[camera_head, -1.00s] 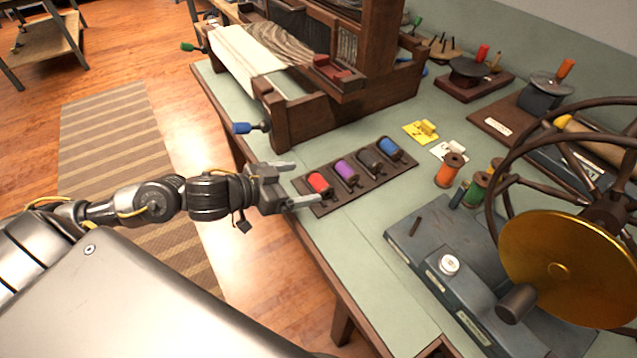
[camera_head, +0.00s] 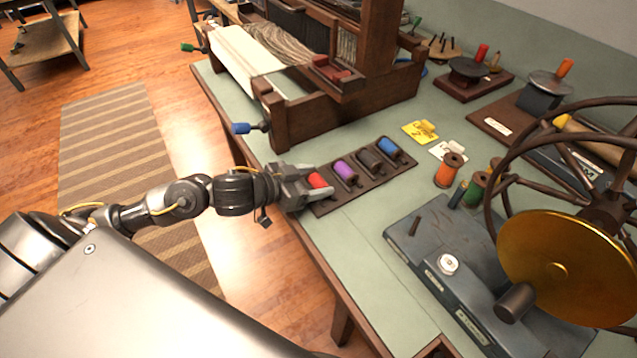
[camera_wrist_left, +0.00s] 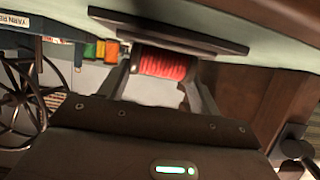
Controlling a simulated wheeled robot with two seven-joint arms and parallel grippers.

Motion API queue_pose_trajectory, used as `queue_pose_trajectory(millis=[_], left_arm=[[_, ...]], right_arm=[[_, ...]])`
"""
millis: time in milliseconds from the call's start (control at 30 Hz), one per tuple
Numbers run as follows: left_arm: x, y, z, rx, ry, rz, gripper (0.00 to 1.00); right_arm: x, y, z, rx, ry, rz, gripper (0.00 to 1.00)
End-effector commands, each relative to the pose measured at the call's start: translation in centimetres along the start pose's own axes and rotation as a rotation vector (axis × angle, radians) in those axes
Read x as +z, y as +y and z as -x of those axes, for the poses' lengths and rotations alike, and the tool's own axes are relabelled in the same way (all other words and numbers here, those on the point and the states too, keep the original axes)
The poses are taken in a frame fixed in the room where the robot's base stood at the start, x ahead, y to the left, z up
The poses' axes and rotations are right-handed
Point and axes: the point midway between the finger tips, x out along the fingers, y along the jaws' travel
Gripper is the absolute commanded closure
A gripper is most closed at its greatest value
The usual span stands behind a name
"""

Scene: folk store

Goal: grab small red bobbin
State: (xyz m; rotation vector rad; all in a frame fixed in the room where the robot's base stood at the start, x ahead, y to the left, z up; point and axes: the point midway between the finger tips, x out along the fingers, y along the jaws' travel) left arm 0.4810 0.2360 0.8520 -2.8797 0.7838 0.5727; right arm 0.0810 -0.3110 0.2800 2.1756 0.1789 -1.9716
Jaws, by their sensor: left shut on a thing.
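The small red bobbin (camera_head: 317,181) sits at the left end of a dark tray (camera_head: 345,199) on the green tabletop. My left gripper (camera_head: 318,183) is at that end of the tray, its fingers on either side of the red bobbin and shut on it. In the left wrist view the red bobbin (camera_wrist_left: 165,64) shows between the two fingers, close to the dark tray (camera_wrist_left: 168,32). I cannot tell whether it is lifted clear of the tray. My right gripper is not in view.
Purple (camera_head: 346,171), dark (camera_head: 369,160) and blue (camera_head: 389,146) bobbins fill the tray beside the red one. A wooden loom (camera_head: 345,110) stands behind. An orange spool (camera_head: 449,170) and a machine with a brass wheel (camera_head: 560,268) stand to the right.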

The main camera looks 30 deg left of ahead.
Motion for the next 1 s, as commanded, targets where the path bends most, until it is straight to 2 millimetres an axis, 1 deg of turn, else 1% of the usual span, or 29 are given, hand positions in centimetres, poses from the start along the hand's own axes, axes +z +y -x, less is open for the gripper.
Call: queue_pose_trajectory(millis=[233,333,467,567,667,767,800,833,867,1000], left_arm=[[-0.1,0.0,0.1,0.0,0.001,0.0,0.59],[-0.5,0.0,0.2,0.0,0.002,-0.001,0.59],[-1.8,0.0,0.7,0.001,0.003,-0.003,0.59],[-3.4,-0.1,1.4,0.0,0.004,-0.005,0.59],[-4.2,0.3,3.6,0.001,-0.002,-0.006,0.59],[-5.9,0.7,6.5,0.001,-0.003,-0.01,0.59],[-7.2,1.0,8.1,0.002,-0.009,0.0,0.59],[-7.7,1.1,9.0,0.003,-0.01,0.001,0.59],[-7.3,1.3,9.2,0.005,-0.011,0.008,0.59],[-7.2,1.6,11.1,0.002,-0.01,0.008,0.59]], right_arm=[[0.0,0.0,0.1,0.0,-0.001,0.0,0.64],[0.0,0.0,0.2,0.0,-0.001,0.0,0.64],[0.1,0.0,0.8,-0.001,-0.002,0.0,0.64],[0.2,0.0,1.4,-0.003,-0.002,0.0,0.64],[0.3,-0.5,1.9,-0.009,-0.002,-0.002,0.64],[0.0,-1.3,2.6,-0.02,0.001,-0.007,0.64],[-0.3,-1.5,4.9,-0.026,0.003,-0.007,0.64],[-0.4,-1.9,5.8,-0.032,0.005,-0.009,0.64],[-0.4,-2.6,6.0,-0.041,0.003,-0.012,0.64],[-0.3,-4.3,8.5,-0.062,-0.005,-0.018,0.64]])
